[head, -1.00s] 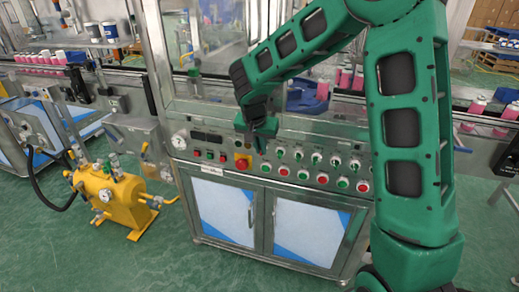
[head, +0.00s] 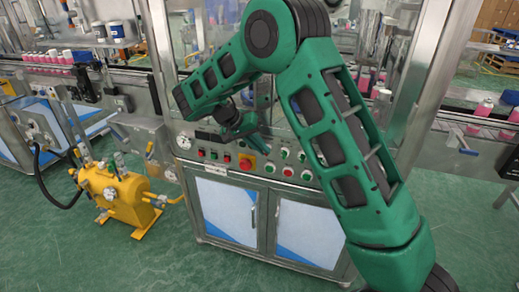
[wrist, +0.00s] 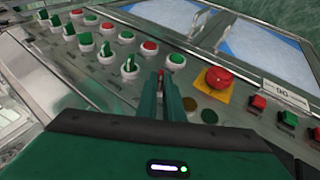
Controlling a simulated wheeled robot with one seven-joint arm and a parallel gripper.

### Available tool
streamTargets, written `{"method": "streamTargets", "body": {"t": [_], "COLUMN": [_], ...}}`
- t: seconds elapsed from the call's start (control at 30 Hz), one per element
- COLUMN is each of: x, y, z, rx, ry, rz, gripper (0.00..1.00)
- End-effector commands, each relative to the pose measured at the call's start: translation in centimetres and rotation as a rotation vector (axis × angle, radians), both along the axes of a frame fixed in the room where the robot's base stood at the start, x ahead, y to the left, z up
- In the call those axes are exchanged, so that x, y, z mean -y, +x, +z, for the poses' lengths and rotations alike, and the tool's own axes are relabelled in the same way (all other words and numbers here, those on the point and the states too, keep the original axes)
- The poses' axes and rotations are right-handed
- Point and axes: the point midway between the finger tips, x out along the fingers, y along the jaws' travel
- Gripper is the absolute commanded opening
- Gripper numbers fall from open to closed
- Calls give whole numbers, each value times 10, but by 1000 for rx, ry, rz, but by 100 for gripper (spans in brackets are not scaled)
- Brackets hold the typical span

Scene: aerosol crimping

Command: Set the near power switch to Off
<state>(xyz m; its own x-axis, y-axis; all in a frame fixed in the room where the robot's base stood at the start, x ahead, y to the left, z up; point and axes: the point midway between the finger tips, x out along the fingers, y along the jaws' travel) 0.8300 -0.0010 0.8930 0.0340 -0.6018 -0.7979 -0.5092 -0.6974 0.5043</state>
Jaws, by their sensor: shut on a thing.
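The control panel (head: 225,155) is on the front of the machine in the head view, with several switches and buttons. My gripper (wrist: 168,82) is at the panel face, its two green fingers close together. They are shut on what appears to be the near power switch, which the fingers almost wholly hide; only a small red bit shows between them. In the head view my gripper (head: 262,145) reaches the panel just right of the red emergency stop (head: 246,162). The switch's setting cannot be seen.
In the wrist view, a row of white-based green knobs (wrist: 130,66) runs to the left of the fingers. A green button (wrist: 177,59) and the red emergency stop (wrist: 218,78) on its yellow plate are close on the right. A yellow tank (head: 118,192) stands left of the machine.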

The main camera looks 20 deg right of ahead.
Motion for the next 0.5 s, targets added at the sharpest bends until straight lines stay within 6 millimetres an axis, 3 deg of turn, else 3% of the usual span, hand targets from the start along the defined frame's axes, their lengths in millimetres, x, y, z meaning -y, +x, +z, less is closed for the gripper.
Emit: {"method": "streamTargets", "body": {"t": [0.47,0.5], "x": [-7,-7], "y": [4,4], "z": [1,1], "rx": [1,1], "ry": [-2,-1], "rz": [15,16], "gripper": [0,12]}}
